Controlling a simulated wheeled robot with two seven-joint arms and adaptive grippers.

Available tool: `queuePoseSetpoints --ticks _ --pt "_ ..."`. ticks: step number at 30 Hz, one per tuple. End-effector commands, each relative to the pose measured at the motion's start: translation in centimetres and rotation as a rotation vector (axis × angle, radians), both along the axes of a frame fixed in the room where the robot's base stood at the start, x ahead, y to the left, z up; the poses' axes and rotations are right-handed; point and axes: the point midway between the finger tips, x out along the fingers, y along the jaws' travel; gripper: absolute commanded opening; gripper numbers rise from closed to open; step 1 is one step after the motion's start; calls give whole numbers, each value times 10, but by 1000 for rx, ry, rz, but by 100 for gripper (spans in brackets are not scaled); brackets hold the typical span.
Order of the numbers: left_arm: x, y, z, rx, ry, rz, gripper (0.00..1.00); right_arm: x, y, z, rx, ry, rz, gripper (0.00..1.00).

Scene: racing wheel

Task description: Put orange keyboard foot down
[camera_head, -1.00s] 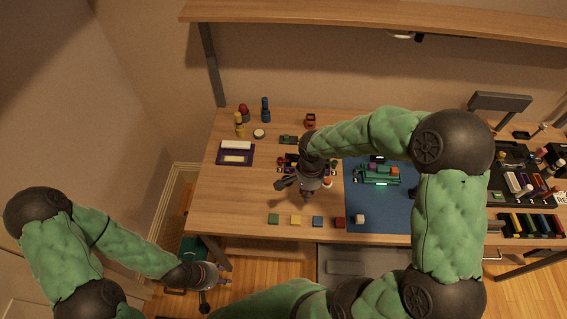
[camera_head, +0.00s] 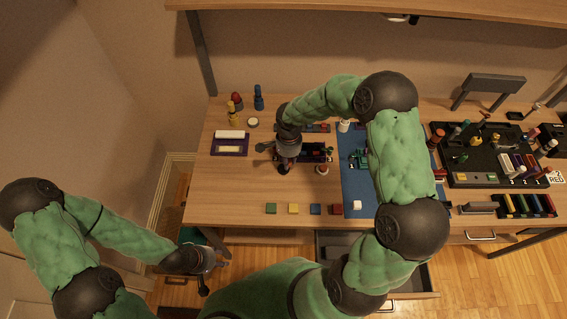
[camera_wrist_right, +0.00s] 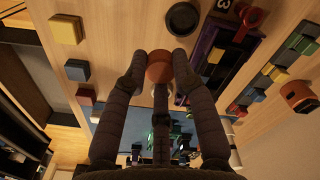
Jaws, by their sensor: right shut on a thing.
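A round orange-red piece, which looks like the orange keyboard foot (camera_wrist_right: 159,67), sits between the fingertips of my right gripper (camera_wrist_right: 158,72) in the right wrist view. The gripper is shut on it. In the head view my right gripper (camera_head: 284,168) points down over the left-middle of the table (camera_head: 235,185), beside a dark purple tray (camera_head: 318,153). I cannot tell whether the piece touches the table. My left gripper (camera_head: 214,262) hangs at lower left, off the table's front edge; its jaws are too small to read.
A row of coloured cubes, including a yellow one (camera_head: 293,208), lies along the front edge. A blue mat (camera_head: 357,187) lies right of the tray. A purple holder (camera_head: 229,150) and bottles stand at left. A drawer (camera_head: 375,262) is open below.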

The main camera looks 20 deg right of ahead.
Motion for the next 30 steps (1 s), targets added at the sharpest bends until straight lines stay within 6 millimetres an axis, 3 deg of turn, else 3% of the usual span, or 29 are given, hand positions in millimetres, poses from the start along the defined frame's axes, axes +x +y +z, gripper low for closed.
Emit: queuePoseSetpoints --ticks 7,14,21,30 --pt "0 0 -3 0 0 0 40 24 2 -28 1 -2 -1 11" --pt "0 0 -4 0 0 0 40 31 2 -36 0 -2 0 11" --pt "0 0 -6 0 0 0 40 32 3 -66 0 0 0 11" --pt "0 0 -6 0 0 0 40 33 3 -69 -1 -1 0 11"
